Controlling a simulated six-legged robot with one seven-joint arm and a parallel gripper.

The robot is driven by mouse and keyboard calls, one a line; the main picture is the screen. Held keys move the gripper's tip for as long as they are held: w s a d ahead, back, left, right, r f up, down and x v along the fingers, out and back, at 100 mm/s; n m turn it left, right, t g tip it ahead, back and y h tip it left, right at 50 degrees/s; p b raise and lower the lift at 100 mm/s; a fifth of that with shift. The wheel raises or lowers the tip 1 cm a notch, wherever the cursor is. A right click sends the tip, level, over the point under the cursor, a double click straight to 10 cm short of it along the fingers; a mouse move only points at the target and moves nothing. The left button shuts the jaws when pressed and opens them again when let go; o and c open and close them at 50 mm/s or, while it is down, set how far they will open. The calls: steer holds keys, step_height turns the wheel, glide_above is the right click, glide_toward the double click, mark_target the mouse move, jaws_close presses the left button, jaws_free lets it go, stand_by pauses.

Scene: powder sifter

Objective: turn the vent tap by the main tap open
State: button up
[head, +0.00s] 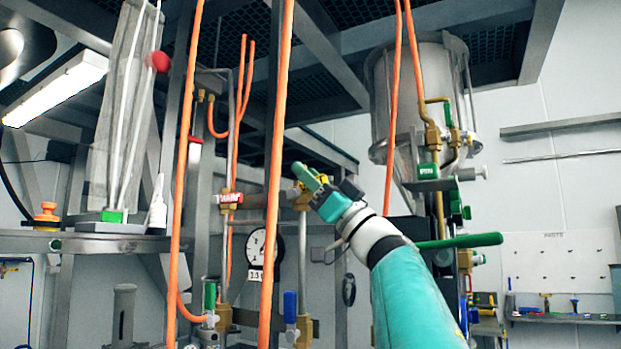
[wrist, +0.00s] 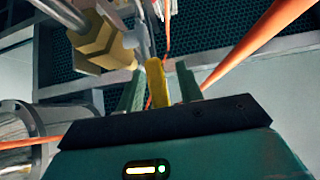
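The main tap (head: 229,198) is a red lever marked MAIN on a brass valve. Just right of it, a brass valve on a vertical pipe has a yellow lever (head: 296,190), which I take for the vent tap; no label on it is readable. My gripper (head: 308,178) is at this lever and partly covers it. In the wrist view the yellow lever (wrist: 159,82) stands between my two green fingers (wrist: 157,88), with small gaps showing on both sides. The gripper looks open. The brass valve body (wrist: 106,46) is at upper left.
Orange hoses (head: 276,150) hang in front of and beside the pipes. A pressure gauge (head: 257,248) and a blue lever (head: 290,306) are below. A metal vessel (head: 425,85) with green-handled valves is at right. A shelf (head: 80,243) is at left.

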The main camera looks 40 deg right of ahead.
jaws_close()
steer(key=shift+w+a+r+g+h, duration=0.1)
steer(key=shift+r+g+h, duration=0.1)
steer(key=shift+g, duration=0.3)
steer(key=shift+w+r+g+h, duration=0.1)
steer(key=shift+r+g, duration=0.1)
steer(key=shift+g, duration=0.3)
steer(key=shift+w+a+r+g+h, duration=0.1)
steer(key=shift+w+r+g+h, duration=0.1)
steer(key=shift+g, duration=0.35)
steer(key=shift+w+a+r+g+h, duration=0.1)
steer(key=shift+w+g+h, duration=0.1)
steer(key=shift+g, duration=0.35)
jaws_free()
